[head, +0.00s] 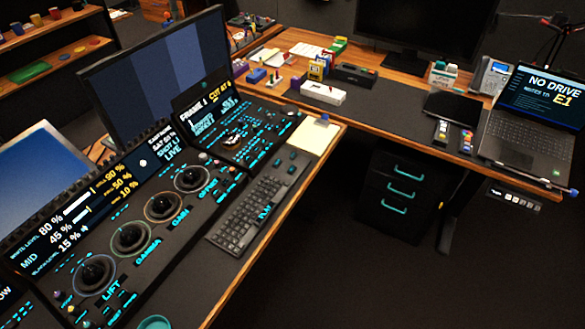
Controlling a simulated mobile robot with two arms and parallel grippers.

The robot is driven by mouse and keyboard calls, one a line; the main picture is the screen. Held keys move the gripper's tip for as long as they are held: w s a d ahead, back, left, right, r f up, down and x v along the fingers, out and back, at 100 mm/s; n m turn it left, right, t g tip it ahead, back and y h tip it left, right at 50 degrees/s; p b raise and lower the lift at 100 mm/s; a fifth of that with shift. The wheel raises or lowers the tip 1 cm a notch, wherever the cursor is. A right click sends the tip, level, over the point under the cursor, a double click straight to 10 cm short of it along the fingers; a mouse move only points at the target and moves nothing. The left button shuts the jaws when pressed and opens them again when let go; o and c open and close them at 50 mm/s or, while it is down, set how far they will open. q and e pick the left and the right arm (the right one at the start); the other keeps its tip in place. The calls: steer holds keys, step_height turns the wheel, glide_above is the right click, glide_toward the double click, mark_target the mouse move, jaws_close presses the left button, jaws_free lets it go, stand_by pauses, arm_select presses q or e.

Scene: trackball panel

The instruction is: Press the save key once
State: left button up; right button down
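The black trackball panel (190,222) lies on the left desk, with dark ringed trackballs in a row. The labels read LIFT, GAMMA, GAIN and one that looks like OFFSET. Small cyan-lit keys surround the balls, and a second key section (238,138) with its own screen sits at the far end. The key lettering is too small to read, so I cannot tell which one is the save key. Neither of my grippers shows in the head view.
A black keyboard (252,217) lies right of the panel, along the desk's front edge. A large monitor (158,75) stands behind the panel. A laptop (530,115) sits on the right desk. A black drawer unit (402,215) stands under it. The dark floor in front is open.

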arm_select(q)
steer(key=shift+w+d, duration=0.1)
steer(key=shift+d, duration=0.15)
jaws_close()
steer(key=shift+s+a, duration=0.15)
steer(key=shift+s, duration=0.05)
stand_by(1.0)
